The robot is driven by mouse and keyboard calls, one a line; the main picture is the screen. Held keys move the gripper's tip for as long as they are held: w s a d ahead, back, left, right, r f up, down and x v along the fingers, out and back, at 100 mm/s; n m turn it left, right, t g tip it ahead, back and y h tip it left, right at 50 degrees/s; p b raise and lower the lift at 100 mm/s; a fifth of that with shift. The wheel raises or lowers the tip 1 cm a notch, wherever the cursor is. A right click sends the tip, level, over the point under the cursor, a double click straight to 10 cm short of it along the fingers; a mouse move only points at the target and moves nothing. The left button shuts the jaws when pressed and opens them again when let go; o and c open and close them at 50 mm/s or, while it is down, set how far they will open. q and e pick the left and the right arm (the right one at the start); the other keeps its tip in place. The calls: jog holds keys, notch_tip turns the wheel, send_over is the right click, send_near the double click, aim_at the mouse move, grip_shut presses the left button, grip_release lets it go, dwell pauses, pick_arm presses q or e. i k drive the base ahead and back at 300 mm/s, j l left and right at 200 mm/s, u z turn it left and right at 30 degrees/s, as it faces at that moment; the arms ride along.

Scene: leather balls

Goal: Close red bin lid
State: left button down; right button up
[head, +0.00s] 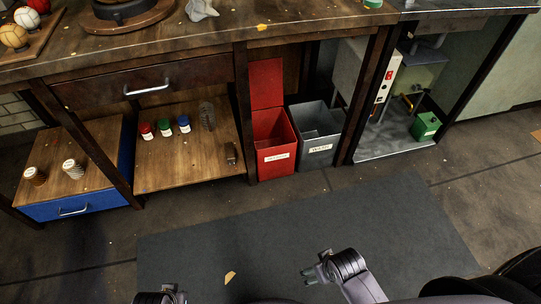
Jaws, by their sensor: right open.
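The red bin (277,166) stands on the floor under the workbench, with a white label on its front. Its red lid (266,83) stands upright at the back, so the bin is open at the top. My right gripper (309,277) is open and empty above the dark floor mat, well in front of the bin and apart from it. My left gripper (161,297) shows only in part at the bottom edge, and its fingers cannot be made out.
A grey bin (318,155) stands right beside the red one. A bench leg (243,120) rises just left of the red bin. The dark mat (390,225) in front is mostly clear, apart from a small yellowish scrap (230,277). A shelf (185,155) with small jars is at left.

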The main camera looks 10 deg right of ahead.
aim_at(265, 76)
jog(key=i+j, duration=0.2)
jog(key=i, duration=0.25)
jog(key=i+j+z, duration=0.1)
jog(key=i, duration=0.35)
jog(key=j, duration=0.15)
